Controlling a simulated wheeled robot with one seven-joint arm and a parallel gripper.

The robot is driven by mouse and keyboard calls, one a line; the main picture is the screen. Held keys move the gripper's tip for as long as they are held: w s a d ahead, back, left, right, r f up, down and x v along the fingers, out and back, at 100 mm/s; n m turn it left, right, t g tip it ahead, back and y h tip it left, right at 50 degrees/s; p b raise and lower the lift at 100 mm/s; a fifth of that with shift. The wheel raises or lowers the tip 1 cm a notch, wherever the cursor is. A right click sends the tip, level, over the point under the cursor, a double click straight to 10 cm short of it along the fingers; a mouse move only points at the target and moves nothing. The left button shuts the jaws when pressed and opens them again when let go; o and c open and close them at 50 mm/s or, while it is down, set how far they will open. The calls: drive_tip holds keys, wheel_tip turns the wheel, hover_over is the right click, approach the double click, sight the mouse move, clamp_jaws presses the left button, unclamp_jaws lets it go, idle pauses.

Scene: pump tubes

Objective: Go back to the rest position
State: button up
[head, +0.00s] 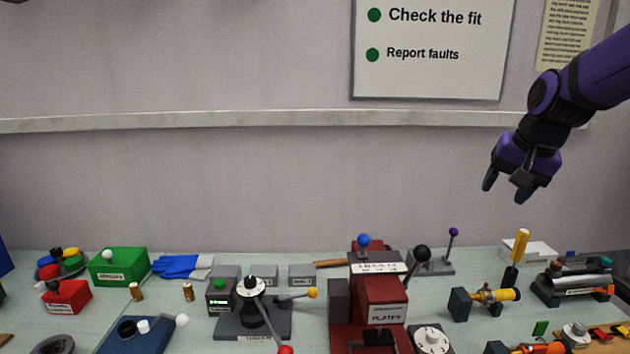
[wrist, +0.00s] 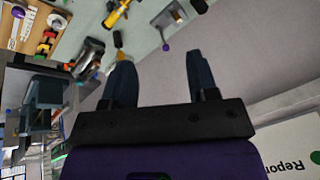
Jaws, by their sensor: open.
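My gripper (head: 508,186) hangs in the air above the right part of the bench, in front of the wall, at the end of my purple arm. Its two dark fingers are apart and nothing is between them. In the wrist view my gripper (wrist: 158,85) also shows open and empty, with the wall and bench behind it. The bench top (head: 120,312) lies well below the fingers, and the gripper touches nothing.
Below the gripper are a purple-knobbed lever (head: 453,233), a yellow-handled tool (head: 520,243), a yellow tube in a stand (head: 490,297) and a white box (head: 528,250). A red press (head: 382,300) stands mid-bench. A sign (head: 430,75) hangs on the wall. The air around is clear.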

drive_tip(key=s+a+n, duration=0.2)
drive_tip(key=s, duration=0.9)
drive_tip(key=s+a+r+n, duration=0.1)
drive_tip(key=s+a+n, duration=0.1)
drive_tip(key=s, duration=1)
drive_tip(key=shift+s+a+r+n+t+h, duration=0.15)
drive_tip(key=shift+s+a+n+t+h, duration=0.2)
drive_tip(key=shift+n, duration=0.45)
drive_tip(key=shift+w, duration=0.15)
